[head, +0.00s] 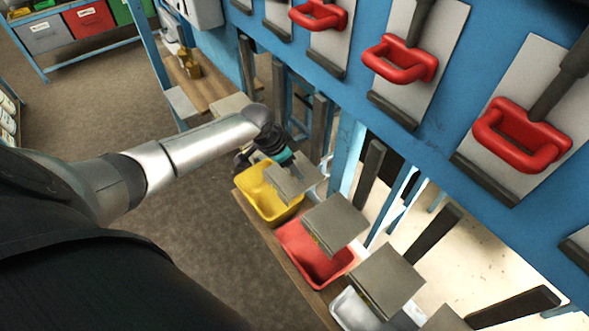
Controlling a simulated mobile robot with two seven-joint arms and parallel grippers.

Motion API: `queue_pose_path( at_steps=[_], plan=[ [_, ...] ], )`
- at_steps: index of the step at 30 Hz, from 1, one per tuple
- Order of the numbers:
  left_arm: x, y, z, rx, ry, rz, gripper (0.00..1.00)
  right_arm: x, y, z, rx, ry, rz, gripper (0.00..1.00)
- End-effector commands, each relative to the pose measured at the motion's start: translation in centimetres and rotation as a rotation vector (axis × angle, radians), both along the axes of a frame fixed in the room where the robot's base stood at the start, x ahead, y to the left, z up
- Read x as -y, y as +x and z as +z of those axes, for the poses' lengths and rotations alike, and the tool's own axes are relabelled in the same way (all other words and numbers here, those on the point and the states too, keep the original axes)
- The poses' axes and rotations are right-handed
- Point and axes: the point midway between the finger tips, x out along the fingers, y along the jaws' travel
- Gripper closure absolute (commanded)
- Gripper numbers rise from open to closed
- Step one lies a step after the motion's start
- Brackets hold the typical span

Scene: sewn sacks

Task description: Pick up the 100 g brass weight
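Brass-coloured pieces (192,70), which look like weights, stand close together on a wooden shelf (205,92) at the upper left of the head view. They are small and no mass marking can be read, so I cannot tell which is the 100 g one. My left arm reaches in from the left. Its dark gripper (245,159) with a teal band is over the far end of the yellow bin, apart from the brass pieces and nearer to me. Its fingers are mostly hidden, so I cannot tell its opening. My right gripper is not in view.
A yellow bin (258,198), a red bin (303,258) and a grey bin (352,312) stand in a row under grey plates. A blue frame with red handles (400,60) rises at the right. More bins (92,25) stand far left. Brown floor is clear.

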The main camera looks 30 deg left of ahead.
Motion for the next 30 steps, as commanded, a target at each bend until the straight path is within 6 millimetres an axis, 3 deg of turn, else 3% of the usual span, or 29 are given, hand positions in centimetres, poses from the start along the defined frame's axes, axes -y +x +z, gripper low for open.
queue_pose_path(
  at_steps=[1, 14, 30],
  plan=[
    [-0.02, -0.02, 0.00, 0.000, 0.000, 0.000, 0.53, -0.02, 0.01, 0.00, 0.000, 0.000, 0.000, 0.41],
    [-0.03, -0.03, 0.00, -0.001, 0.000, 0.000, 1.00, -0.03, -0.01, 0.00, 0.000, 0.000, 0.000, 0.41],
    [-0.03, 0.00, 0.20, 0.000, 0.000, 0.000, 1.00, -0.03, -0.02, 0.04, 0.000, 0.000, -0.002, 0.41]
  ],
)
